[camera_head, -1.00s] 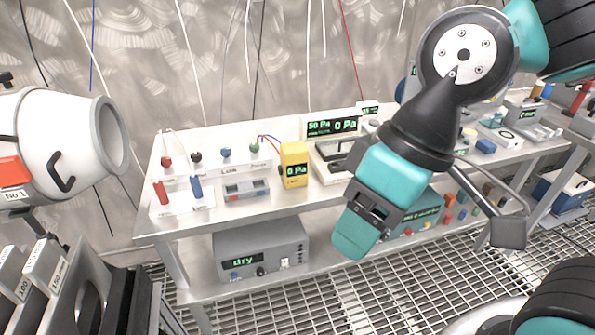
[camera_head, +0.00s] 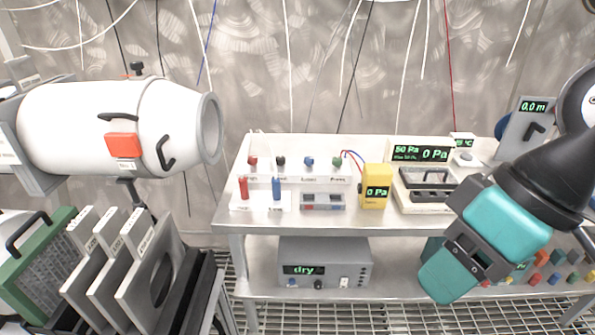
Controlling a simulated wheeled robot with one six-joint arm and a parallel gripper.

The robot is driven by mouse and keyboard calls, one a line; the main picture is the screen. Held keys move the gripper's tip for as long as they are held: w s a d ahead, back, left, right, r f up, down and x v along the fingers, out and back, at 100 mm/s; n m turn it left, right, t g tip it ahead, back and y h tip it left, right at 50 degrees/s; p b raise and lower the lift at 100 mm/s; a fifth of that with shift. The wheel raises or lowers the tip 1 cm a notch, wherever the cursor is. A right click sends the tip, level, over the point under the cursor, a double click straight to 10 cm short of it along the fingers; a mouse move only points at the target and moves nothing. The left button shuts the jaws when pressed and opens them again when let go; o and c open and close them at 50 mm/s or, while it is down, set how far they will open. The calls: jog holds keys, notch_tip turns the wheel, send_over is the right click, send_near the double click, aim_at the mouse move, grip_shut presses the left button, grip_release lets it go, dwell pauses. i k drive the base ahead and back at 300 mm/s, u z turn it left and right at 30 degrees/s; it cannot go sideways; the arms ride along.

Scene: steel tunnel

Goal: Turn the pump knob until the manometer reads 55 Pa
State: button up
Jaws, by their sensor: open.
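A yellow handheld meter (camera_head: 376,187), its green screen reading 0 Pa, stands on the bench; it looks like the manometer. Behind it a black display (camera_head: 421,153) shows 50 Pa at left and a larger 0 Pa. I cannot tell which knob is the pump's. My gripper (camera_head: 447,283) is open and empty, pointing down in front of the bench, right of the grey box. Its arm hides part of the shelf.
A white cylindrical tunnel part (camera_head: 75,110) juts in at left above upright grey plates (camera_head: 125,262). Grating floor lies below.

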aim_at(337, 161)
jog(key=u, duration=0.65)
jog(key=i, duration=0.95)
jog(key=z, duration=0.1)
